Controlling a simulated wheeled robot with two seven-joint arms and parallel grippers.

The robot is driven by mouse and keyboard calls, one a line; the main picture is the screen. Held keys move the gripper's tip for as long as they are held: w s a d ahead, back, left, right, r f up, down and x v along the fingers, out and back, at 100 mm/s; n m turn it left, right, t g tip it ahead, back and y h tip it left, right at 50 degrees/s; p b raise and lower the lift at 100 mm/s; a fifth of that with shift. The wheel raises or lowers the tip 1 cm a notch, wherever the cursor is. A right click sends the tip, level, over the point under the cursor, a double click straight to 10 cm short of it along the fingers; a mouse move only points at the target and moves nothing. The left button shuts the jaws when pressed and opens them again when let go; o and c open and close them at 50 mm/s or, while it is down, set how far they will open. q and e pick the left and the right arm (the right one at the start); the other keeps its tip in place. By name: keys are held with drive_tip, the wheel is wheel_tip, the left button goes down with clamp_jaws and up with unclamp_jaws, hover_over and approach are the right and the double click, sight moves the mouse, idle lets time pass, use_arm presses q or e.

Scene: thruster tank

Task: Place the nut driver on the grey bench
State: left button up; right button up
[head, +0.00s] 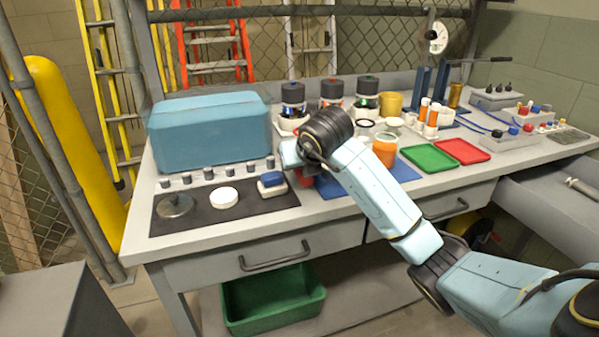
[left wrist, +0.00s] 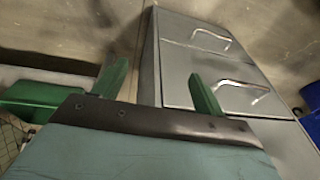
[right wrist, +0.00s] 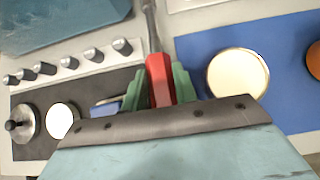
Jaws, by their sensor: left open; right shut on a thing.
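The nut driver (right wrist: 159,80) has a red handle and a grey metal shaft. In the right wrist view it stands between the green fingers of my right gripper (right wrist: 158,88), which is shut on its handle. The shaft points away from the gripper, towards the top of the picture. The grey bench (head: 325,207) is under it; whether the tool touches the top I cannot tell. In the head view my right arm reaches over the bench and hides most of the tool. My left gripper (left wrist: 158,84) is open and empty, facing a grey drawer cabinet (left wrist: 210,65).
A black mat (head: 185,228) with round lids lies at the bench's front left, before a blue box (head: 210,135). A blue mat (head: 405,172), a green tray (head: 430,158) and a red tray (head: 463,151) lie to the right. Jars and bottles crowd the back.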

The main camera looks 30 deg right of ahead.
use_arm(q)
drive_tip(key=shift+w+d+r, duration=0.1)
drive_tip(key=shift+d+r, duration=0.15)
drive_tip(key=shift+r, duration=0.25)
use_arm(e)
drive_tip(key=shift+f, duration=0.7)
drive_tip(key=shift+f, duration=0.1)
drive_tip(key=o, duration=0.8)
use_arm(q)
drive_tip(key=shift+r, duration=0.15)
drive_tip(key=s+a+f+p, duration=0.2)
drive_tip(key=a+f, duration=0.2)
drive_tip(key=f, duration=0.2)
drive_tip(key=shift+s+f+p, duration=0.2)
drive_tip(key=shift+f+p, duration=0.1)
drive_tip(key=shift+p, duration=0.05)
use_arm(e)
drive_tip(key=v, duration=1.2)
